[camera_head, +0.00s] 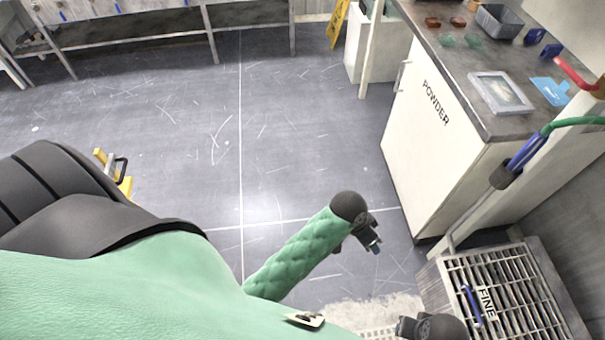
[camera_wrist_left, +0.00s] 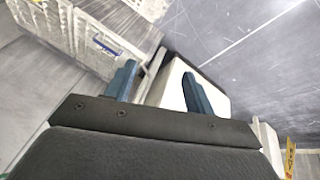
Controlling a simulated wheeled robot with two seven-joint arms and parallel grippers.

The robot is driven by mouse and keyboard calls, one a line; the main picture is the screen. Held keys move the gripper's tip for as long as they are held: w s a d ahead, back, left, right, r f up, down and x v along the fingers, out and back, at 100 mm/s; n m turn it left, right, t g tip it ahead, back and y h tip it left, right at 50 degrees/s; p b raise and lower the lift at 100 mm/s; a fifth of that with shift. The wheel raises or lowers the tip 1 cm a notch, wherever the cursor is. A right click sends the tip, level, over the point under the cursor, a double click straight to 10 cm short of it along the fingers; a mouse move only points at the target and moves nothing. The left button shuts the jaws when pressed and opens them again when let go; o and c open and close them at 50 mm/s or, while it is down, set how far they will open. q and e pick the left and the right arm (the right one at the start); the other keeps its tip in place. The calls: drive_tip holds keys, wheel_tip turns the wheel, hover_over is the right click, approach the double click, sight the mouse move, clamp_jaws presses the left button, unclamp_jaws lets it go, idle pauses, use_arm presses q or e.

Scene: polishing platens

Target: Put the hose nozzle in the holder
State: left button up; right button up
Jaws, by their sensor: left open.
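A green hose (camera_head: 578,121) comes in from the right edge of the head view. It ends in a blue nozzle part (camera_head: 525,150) that slants down by a pale post. A dark collar (camera_head: 502,177) sits at its lower end; I cannot tell whether this is the holder or part of the nozzle. My left gripper (camera_head: 374,245) is over the floor, left of the post and apart from the hose. In the left wrist view its two teal fingers (camera_wrist_left: 158,75) are spread with nothing between them. A dark rounded part (camera_head: 438,327) at the bottom edge may be my right wrist; no fingers show clearly.
A grated platform (camera_head: 540,290) marked FINE, with a blue object (camera_head: 472,304) on it, stands at lower right. A white POWDER cabinet (camera_head: 425,150) with a dark, item-strewn top is behind. A red handle (camera_head: 575,73) is at the right edge. Open floor (camera_head: 280,130) lies left.

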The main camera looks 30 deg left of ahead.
use_arm(q)
drive_tip(key=s+a+f+n+y, duration=0.2)
drive_tip(key=s+a+n+y, duration=0.1)
drive_tip(key=s+a, duration=0.9)
drive_tip(key=s+n, duration=0.1)
drive_tip(key=s, duration=0.3)
drive_tip(key=shift+f+g, duration=0.2)
drive_tip(key=shift+g, duration=0.2)
drive_tip(key=shift+d, duration=0.1)
drive_tip(key=shift+c, duration=0.4)
